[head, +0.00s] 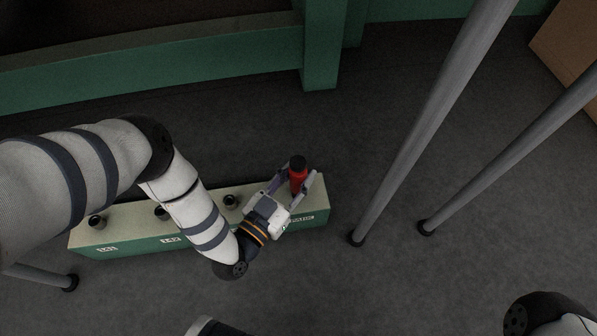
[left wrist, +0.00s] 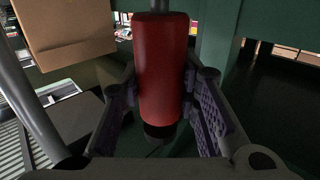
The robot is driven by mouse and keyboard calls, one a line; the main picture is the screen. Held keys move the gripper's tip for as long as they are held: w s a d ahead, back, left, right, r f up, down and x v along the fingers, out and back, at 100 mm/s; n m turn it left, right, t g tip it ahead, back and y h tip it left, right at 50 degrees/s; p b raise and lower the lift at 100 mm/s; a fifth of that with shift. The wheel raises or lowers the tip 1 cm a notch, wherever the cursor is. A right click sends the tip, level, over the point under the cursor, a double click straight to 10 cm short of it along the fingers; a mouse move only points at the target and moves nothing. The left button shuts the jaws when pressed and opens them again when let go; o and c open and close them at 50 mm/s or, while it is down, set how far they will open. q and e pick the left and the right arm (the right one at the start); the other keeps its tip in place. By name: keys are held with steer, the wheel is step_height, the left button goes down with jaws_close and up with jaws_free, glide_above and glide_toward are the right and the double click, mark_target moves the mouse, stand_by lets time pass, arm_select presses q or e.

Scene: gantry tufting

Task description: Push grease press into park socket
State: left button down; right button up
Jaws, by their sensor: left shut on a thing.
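The grease press is a red cylinder with black ends (head: 297,176), upright at the right end of a long green block with a pale top (head: 135,220). My left gripper (head: 295,184) is shut on it. In the left wrist view the red body (left wrist: 163,70) stands between the two purple-padded fingers, with a black lower end showing beneath. The block's right end carries a white label (head: 300,218), partly covered by my gripper. The park socket under the press is hidden, so I cannot tell whether the press is in it. My right gripper is not in view.
Black-rimmed sockets (head: 231,201) (head: 97,222) line the block to the left. Two grey slanted poles (head: 430,130) (head: 520,150) stand on the floor to the right. A green frame (head: 160,75) runs behind. A brown box (head: 568,45) is at the top right. Dark floor between is clear.

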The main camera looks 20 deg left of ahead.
arm_select(q)
steer(key=shift+f+b, duration=0.4)
steer(key=c, duration=1.2)
jaws_free()
steer(key=shift+o, duration=0.2)
steer(key=shift+s, duration=0.1)
steer(key=s+a, duration=0.2)
steer(key=s, duration=0.9)
steer(key=shift+s, duration=0.3)
steer(key=shift+a+r, duration=0.1)
